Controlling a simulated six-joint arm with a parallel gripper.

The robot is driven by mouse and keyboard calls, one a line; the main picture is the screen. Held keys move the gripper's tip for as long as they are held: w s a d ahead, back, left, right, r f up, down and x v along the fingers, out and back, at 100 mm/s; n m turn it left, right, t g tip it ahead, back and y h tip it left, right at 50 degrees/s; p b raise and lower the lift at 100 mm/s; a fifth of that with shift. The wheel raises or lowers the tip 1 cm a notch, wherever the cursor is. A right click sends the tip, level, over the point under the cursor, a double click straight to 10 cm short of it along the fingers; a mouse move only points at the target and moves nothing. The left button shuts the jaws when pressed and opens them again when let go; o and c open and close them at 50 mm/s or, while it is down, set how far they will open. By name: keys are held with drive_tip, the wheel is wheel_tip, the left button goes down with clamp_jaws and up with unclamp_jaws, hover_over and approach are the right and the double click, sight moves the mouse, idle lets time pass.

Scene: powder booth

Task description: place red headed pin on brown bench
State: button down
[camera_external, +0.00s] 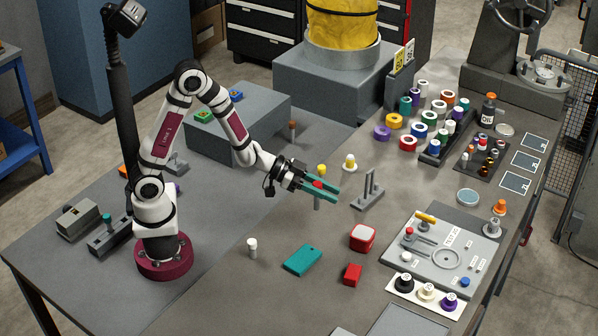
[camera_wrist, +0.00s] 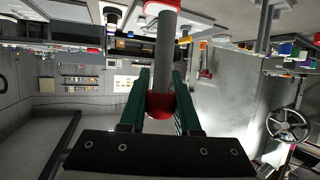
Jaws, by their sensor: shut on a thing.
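The red headed pin has a red head (camera_external: 318,184) and a plain grey shaft. My gripper (camera_external: 322,188) has green fingers shut on the pin at its head. The shaft hangs below the fingers in the outside view, and I cannot tell whether its lower end is clear of the surface. In the wrist view the red head (camera_wrist: 160,106) sits between the green fingers of my gripper (camera_wrist: 161,95), with the shaft running toward the top edge. The brown bench (camera_external: 300,225) looks grey-brown and lies under and around my gripper, on the right side of the picture.
A grey two-post stand (camera_external: 368,190), a yellow-topped piece (camera_external: 349,163) and a yellow-headed pin (camera_external: 322,170) are close to my gripper. A white-topped pin (camera_external: 252,246), teal block (camera_external: 302,260) and red-and-white box (camera_external: 362,237) stand nearer the front. Bare surface shows between them.

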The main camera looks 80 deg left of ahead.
drive_tip(key=shift+s+d+r, duration=0.25)
drive_tip(key=shift+d+r, duration=0.25)
drive_tip(key=shift+r, duration=0.1)
drive_tip(key=w+a+r+n+t+y, duration=0.1)
drive_tip(key=w+a+r+n+y, duration=0.4)
drive_tip(key=a+r, duration=0.4)
drive_tip(key=s+a+f+n+g+y, duration=0.15)
drive_tip(key=a+n+y, duration=0.3)
drive_tip(key=a, duration=0.55)
drive_tip(key=s+a+f+n+g+y, duration=0.1)
drive_tip(key=a+n+g+y, duration=0.1)
drive_tip(key=a+n+y, duration=0.5)
drive_tip(key=shift+s+a+f+g+y, duration=0.15)
drive_tip(key=shift+s+a+f+g, duration=0.7)
drive_tip(key=shift+a+f, duration=2.55)
drive_tip(key=shift+s+a+f+g+y, duration=0.2)
drive_tip(key=shift+s+a+f, duration=1.35)
drive_tip(key=shift+a+f, duration=1.9)
drive_tip(key=shift+s+a+f+g+y, duration=0.1)
drive_tip(key=shift+s+a+f+g, duration=0.4)
drive_tip(key=shift+s+a+f, duration=2.65)
drive_tip(key=w+f, duration=0.1)
drive_tip(key=w+d+f, duration=0.2)
drive_tip(key=w, duration=0.1)
